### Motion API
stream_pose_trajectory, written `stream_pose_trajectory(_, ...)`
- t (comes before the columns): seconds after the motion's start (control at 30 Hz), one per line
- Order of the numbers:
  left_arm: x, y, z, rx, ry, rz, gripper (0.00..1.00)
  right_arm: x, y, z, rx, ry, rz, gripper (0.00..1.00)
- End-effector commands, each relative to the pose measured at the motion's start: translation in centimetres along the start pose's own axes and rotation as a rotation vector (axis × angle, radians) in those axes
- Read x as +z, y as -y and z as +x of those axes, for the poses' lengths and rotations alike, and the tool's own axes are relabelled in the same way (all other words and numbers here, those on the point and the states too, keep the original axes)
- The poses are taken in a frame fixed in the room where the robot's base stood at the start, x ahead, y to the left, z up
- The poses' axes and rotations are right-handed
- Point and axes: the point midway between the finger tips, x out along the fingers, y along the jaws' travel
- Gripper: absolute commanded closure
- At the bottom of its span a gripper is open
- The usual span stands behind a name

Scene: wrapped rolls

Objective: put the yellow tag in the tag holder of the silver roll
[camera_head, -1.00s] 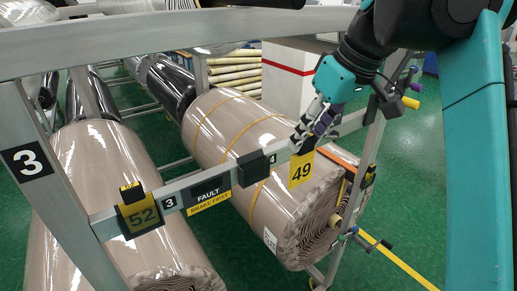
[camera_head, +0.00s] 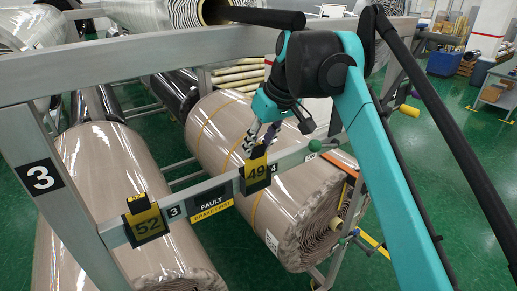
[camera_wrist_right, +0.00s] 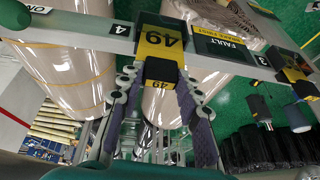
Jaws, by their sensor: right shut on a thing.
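The yellow tag numbered 49 (camera_head: 257,167) is at the black tag holder (camera_head: 258,185) on the rail beside the number 4. Its lower part appears to sit inside the holder's frame. My right gripper (camera_head: 255,149) is shut on the tag's upper end, just above the rail. In the right wrist view the tag (camera_wrist_right: 160,44) is upside down between the fingertips (camera_wrist_right: 158,80). Behind the holder lies a shiny greyish-beige wrapped roll (camera_head: 225,125), the likely silver roll. My left gripper is not in view.
Another yellow tag numbered 52 (camera_head: 147,222) sits in a holder at number 3, left of the FAULT sign (camera_head: 211,199). A similar wrapped roll (camera_head: 110,170) lies behind it. A grey frame post (camera_head: 60,190) stands at left, with an upper beam (camera_head: 130,52) crossing.

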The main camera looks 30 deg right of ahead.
Motion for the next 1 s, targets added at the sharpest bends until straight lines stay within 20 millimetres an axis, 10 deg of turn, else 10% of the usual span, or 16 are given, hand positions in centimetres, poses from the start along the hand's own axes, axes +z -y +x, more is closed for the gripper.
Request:
stream_pose_trajectory(0.5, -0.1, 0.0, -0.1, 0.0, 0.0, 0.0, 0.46, 0.9, -0.2, 2.0, 0.0, 0.0, 0.0, 1.0)
stream_pose_trajectory(0.53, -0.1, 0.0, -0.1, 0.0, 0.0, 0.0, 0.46, 0.9, -0.2, 2.1, 0.0, 0.0, 0.0, 0.64)
stream_pose_trajectory(0.6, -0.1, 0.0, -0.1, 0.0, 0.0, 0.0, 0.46, 0.9, -0.2, 2.0, 0.0, 0.0, 0.0, 0.45)
stream_pose_trajectory(1.0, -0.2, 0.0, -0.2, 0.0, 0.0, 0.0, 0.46, 0.7, -0.2, 1.4, 0.0, 0.0, 0.0, 0.45)
